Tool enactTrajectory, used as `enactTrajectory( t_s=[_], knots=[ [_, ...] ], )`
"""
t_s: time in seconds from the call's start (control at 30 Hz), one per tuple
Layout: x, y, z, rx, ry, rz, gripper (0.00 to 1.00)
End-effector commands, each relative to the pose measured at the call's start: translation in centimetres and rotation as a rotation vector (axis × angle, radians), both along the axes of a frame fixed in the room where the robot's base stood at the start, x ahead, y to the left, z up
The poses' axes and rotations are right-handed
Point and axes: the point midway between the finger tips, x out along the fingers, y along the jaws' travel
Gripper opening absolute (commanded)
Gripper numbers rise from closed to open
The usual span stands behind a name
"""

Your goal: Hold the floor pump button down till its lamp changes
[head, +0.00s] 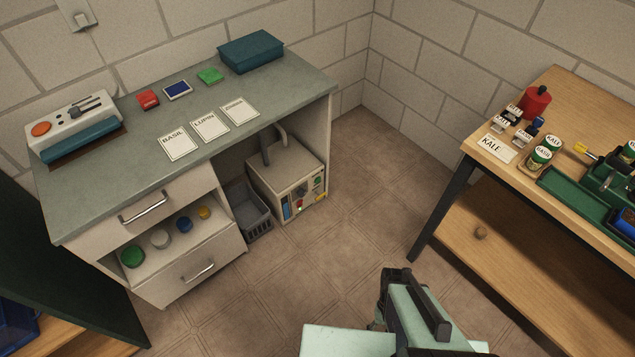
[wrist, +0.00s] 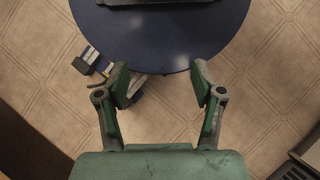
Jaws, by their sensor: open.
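The floor pump (head: 280,168) is a beige box with hoses on top. It stands on the floor in the open bay under the right end of the grey-topped desk. Its front panel (head: 304,199) faces right and carries small blue, red, yellow and green parts. They are too small to tell button from lamp for certain. My gripper (wrist: 160,80) is open and empty in the wrist view, pointing down over the tiled floor. In the head view my arm end shows at the bottom, well apart from the pump. The pump is not recognisable in the wrist view.
A grey basket (head: 250,210) stands left of the pump. The desk (head: 120,170) overhangs the pump, with cards and boxes on top. A wooden table (head: 560,100) with jars and a green tray stands at right. The tiled floor (head: 340,210) between them is clear.

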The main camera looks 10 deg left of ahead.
Motion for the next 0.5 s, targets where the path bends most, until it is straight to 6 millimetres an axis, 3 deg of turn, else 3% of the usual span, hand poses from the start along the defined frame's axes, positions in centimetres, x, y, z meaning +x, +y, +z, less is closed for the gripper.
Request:
enactTrajectory(
  t_s=[0.3, 0.37, 0.5],
  knots=[
    [0.0, 0.0, 0.0, 0.0, 0.0, 0.0, 0.68],
    [0.0, 0.0, 0.0, 0.0, 0.0, 0.0, 0.5],
    [0.0, 0.0, 0.0, 0.0, 0.0, 0.0, 0.0]
  ],
)
